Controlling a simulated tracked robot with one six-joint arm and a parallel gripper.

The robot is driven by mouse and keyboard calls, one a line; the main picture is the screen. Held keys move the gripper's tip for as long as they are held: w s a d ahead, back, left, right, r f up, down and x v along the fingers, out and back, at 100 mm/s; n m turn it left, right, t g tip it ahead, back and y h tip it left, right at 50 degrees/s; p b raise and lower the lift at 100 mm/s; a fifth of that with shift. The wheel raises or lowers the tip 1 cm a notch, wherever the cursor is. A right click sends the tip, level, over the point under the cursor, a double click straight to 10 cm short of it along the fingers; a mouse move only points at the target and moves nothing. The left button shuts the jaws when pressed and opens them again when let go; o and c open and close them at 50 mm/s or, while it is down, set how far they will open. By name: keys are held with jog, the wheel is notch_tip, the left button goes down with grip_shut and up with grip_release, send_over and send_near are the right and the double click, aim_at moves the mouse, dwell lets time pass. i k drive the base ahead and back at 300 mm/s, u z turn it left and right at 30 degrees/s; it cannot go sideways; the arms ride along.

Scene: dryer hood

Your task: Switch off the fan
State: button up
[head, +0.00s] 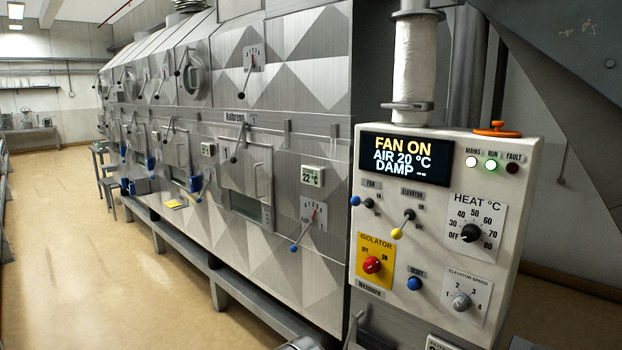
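The control panel (337,270) stands at the right, facing me at an angle. Its fan lever (355,200) has a blue ball end and a dark pivot, under a FAN label at the panel's upper left. The blue ball points left, slightly up, from the pivot; small ON and OFF marks stand to the right. The display (405,158) above reads FAN ON, AIR 20 °C, DAMP with dashes. The green RUN lamp (491,165) and white MAINS lamp (471,161) look lit; the FAULT lamp (512,168) is dark. My gripper is not in view.
Near the fan lever are a yellow-tipped elevator lever (397,233), a red isolator knob (372,265), a blue reset button (414,284), and heat (470,233) and elevator speed (461,301) knobs. The dryer (290,190) fills the middle. Clear floor (90,260) lies left.

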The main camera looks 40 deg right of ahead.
aim_at(356, 200)
jog(key=z, duration=0.75)
jog(key=k, duration=0.6)
jog(key=z, duration=0.6)
jog(key=i, duration=0.5)
jog(key=u, duration=0.15)
